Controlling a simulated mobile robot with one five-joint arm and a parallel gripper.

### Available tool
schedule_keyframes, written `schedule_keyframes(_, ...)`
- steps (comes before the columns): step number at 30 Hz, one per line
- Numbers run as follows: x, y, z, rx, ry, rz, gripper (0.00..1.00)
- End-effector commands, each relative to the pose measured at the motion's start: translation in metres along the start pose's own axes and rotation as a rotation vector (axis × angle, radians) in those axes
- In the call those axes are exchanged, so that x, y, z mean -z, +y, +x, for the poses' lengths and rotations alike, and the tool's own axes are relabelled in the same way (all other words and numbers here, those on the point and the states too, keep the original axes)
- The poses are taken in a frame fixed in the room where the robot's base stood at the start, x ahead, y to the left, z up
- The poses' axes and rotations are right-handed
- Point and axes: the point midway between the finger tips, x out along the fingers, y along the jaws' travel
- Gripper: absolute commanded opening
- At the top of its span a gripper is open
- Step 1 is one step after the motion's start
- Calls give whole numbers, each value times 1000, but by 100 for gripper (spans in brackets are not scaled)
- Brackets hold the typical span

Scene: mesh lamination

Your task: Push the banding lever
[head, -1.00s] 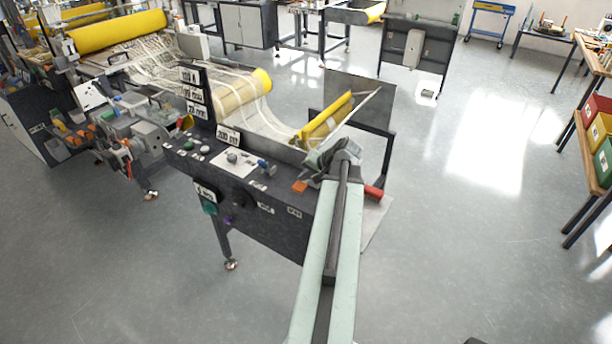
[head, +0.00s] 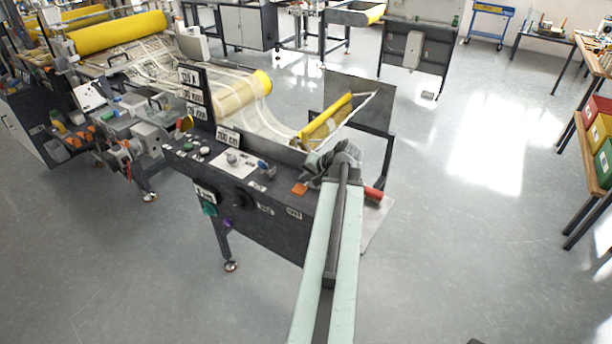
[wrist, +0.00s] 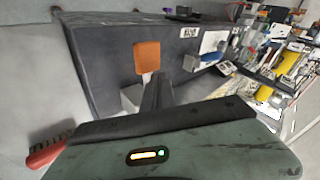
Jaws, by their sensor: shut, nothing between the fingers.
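The dark lamination machine (head: 245,209) has an orange tab (head: 300,189) near the right end of its front. In the wrist view the orange tab (wrist: 147,56) stands just beyond my fingers. A red handle (head: 373,194) sticks out at the machine's right end; it also shows at the lower left of the wrist view (wrist: 46,156). No label shows which part is the banding lever. My gripper (head: 311,172) is shut and empty above the machine's right end. In the wrist view its dark fingers (wrist: 158,88) point toward the orange tab; I cannot tell whether they touch it.
A blue-handled control (head: 263,165) sits left of the orange tab on the control panel. A yellow roller (head: 326,118) and a grey upright plate (head: 362,98) stand behind my gripper. The floor (head: 455,250) to the right is clear. Colored bins (head: 596,130) stand far right.

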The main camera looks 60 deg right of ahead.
Motion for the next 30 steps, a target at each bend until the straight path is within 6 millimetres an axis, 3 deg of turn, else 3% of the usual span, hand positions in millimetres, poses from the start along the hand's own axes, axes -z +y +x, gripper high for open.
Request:
schedule_keyframes(18,15,-21,-28,1,-7,0,0)
schedule_keyframes(30,18,-22,-29,0,-4,0,0)
